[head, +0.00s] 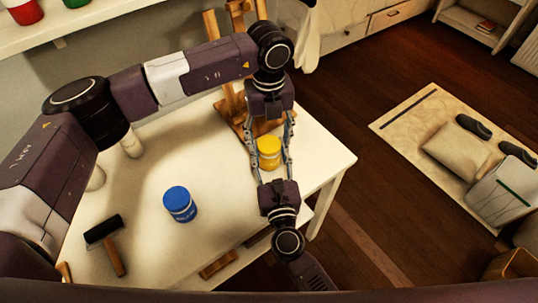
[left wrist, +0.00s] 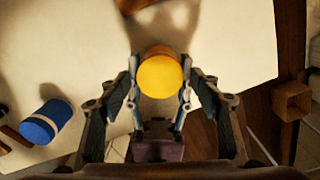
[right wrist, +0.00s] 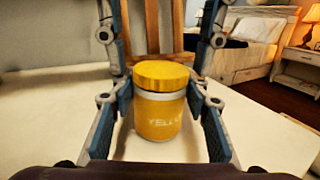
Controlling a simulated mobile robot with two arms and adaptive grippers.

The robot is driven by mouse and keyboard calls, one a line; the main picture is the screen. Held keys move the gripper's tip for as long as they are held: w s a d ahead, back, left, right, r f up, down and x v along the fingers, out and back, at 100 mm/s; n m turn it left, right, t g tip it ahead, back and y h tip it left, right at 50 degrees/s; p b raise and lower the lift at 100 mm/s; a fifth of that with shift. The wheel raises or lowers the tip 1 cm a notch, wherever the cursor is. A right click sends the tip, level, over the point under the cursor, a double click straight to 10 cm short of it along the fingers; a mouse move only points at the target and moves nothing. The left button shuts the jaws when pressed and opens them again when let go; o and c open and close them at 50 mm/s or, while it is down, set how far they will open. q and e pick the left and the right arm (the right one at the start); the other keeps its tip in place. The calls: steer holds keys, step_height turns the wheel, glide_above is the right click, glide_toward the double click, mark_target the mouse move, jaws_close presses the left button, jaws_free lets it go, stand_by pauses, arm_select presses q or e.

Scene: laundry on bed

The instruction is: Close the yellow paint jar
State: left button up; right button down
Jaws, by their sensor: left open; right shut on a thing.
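The yellow paint jar (right wrist: 158,118) stands upright near the table's right side, in front of the easel. Its yellow lid (right wrist: 160,75) sits on top, looking level, with a white band below it; the lid also shows from above in the left wrist view (left wrist: 160,76). Whether it is tight I cannot tell. My right gripper (head: 270,168) comes in from the front, shut on the jar, with its pads either side of the body. My left gripper (head: 268,143) is above the jar, open, its fingers on either side of the lid.
The wooden easel (head: 228,95) stands close behind the yellow jar. The table's right edge is near.

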arm_select(q)
steer(key=shift+c, duration=0.3)
steer(key=c, duration=1.2)
steer(key=shift+o, duration=0.4)
steer(key=m, duration=0.4)
steer(key=shift+m, duration=0.3)
steer(key=m, duration=0.5)
steer(key=shift+m, duration=0.3)
steer(key=m, duration=0.5)
steer(key=shift+m, duration=0.3)
steer(key=shift+c, duration=0.2)
steer(key=m, duration=0.4)
steer(key=shift+m, duration=0.3)
